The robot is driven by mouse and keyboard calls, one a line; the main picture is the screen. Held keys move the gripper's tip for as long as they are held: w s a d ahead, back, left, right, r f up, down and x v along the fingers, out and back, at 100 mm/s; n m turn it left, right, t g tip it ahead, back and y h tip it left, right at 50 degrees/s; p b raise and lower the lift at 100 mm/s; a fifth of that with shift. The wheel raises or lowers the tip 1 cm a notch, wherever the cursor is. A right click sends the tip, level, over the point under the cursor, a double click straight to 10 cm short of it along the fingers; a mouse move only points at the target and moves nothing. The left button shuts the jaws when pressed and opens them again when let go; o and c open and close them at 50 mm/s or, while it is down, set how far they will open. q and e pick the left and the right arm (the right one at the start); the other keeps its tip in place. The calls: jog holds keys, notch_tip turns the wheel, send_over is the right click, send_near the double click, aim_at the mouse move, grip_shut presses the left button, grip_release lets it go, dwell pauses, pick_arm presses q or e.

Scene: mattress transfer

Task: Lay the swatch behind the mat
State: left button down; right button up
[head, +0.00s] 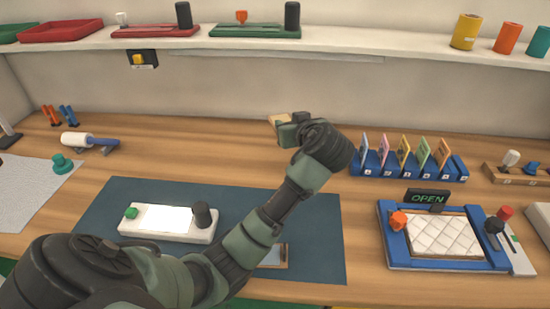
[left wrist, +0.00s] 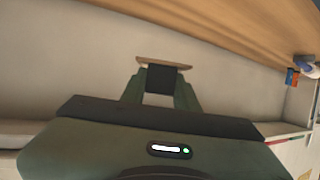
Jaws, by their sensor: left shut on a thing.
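The dark blue mat (head: 325,225) lies on the wooden table, partly covered by my left arm. My left gripper (head: 288,126) is beyond the mat's far edge, near the back wall. It is shut on a small tan piece, which I take to be the swatch (head: 277,119); only part of it shows. In the left wrist view the piece (left wrist: 150,60) shows as a thin tan edge at the tips of my left gripper (left wrist: 161,82). I cannot tell whether the piece touches the table. My right gripper is not in view.
A white light panel (head: 165,222) stands on the mat, and a brown-edged item (head: 273,257) is half hidden by my arm. A blue rack (head: 405,172) of cards stands right of my gripper. A blue-framed station (head: 440,238) reads OPEN. Bare table lies left of my gripper.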

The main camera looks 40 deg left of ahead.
pick_arm(q)
notch_tip(320, 180, down, 15)
jog(key=shift+f+p, duration=0.2)
jog(key=shift+p, duration=0.3)
jog(key=shift+f, duration=0.3)
jog(key=shift+f, duration=0.15)
jog(key=c, duration=1.1)
grip_release()
jog(key=shift+o, duration=0.2)
